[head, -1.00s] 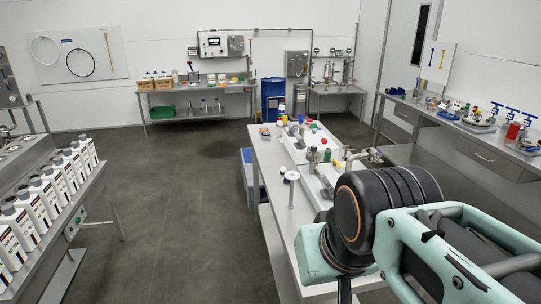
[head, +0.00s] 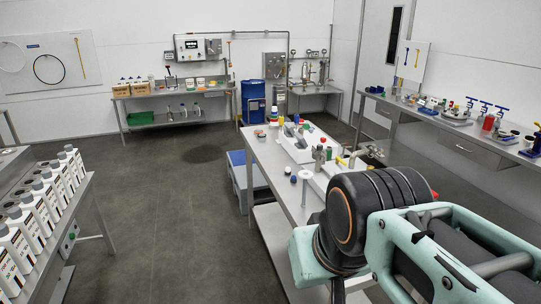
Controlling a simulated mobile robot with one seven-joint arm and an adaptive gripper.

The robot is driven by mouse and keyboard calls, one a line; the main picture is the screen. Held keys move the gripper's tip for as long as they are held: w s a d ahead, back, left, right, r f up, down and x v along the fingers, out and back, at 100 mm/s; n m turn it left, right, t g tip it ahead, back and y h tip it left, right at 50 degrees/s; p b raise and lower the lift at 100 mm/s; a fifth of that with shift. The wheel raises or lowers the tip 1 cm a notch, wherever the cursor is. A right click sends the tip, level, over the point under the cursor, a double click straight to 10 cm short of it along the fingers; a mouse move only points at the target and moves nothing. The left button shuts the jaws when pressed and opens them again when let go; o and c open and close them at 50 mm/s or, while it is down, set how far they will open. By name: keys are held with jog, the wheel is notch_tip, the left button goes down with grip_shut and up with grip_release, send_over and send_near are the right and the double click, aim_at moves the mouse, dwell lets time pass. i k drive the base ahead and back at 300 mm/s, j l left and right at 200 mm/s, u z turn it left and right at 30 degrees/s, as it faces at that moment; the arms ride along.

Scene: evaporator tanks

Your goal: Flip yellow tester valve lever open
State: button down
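A small yellow lever-like part (head: 341,161) shows on the central steel table, beside a metal fitting (head: 373,151) just behind my arm. It is too small to tell whether this is the tester valve lever or how it is set. My arm fills the lower right of the head view, with its dark round joint in front of the table's right side. My gripper's fingers are not visible; only a dark piece below the teal link shows at the bottom edge. Nothing is seen in contact with the yellow part.
The central table (head: 268,190) carries white trays, a steel bottle (head: 319,158) and a white stand (head: 305,186). A rack of white bottles (head: 40,205) is at left. A long bench (head: 425,118) runs along the right wall. Grey floor between is clear.

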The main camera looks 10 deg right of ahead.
aim_at(337, 160)
jog(key=i+j+z, duration=0.15)
jog(key=j, duration=0.2)
jog(key=j+z, duration=0.1)
jog(key=j, duration=0.3)
jog(key=i+j+z, duration=0.15)
jog(key=j, duration=0.2)
jog(key=i+j+z, duration=0.15)
jog(key=j, duration=0.25)
jog(key=i+j+z, duration=0.35)
jog(key=i+j, duration=0.3)
jog(key=i, duration=0.15)
jog(key=i+z, duration=0.25)
jog(key=i, duration=0.8)
jog(key=k+j, duration=0.2)
jog(key=i+l, duration=0.15)
jog(key=i+z, duration=0.05)
jog(key=i, duration=0.05)
